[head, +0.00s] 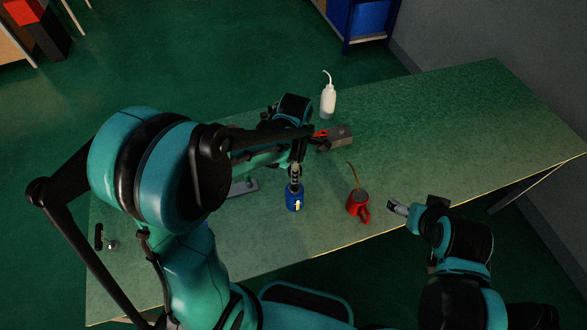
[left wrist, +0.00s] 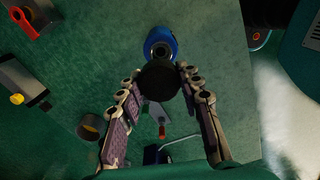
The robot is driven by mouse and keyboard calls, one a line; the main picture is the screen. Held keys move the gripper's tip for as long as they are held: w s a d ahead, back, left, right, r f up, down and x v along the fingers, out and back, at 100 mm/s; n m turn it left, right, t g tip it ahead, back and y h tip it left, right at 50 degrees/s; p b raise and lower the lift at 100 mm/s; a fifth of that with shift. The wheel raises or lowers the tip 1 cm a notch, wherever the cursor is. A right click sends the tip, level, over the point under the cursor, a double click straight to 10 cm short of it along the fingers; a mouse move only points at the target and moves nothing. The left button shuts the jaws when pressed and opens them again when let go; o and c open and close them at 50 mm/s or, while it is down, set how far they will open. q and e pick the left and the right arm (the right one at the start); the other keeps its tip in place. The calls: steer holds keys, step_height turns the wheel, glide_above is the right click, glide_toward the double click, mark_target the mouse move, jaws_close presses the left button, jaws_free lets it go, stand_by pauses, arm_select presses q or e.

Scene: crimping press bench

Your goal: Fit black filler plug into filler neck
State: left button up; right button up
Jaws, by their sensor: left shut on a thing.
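My left gripper (head: 296,172) is over the bench, just above a blue container (head: 294,201) with a pale label. In the left wrist view, the fingers (left wrist: 162,88) are closed on a round black plug (left wrist: 159,77). The blue container (left wrist: 161,42) shows just beyond the plug, with a light ring-shaped top partly in view. The plug overlaps its near side, so I cannot tell whether they touch. I cannot make out the filler neck for certain. My right gripper (head: 398,208) is at the bench's front edge, away from the plug; its jaw opening is too small to read.
A white squeeze bottle (head: 328,96) and a grey block (head: 340,138) with a red part stand behind. The bench's right side is clear.

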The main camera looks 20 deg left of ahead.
arm_select(q)
steer(key=shift+s, duration=0.15)
steer(key=shift+f, duration=0.1)
steer(key=shift+f+b, duration=2.6)
steer(key=shift+f, duration=0.25)
steer(key=shift+f+b, duration=0.85)
steer(key=shift+b, duration=0.05)
steer(key=o, duration=1.2)
steer(key=shift+r, duration=0.1)
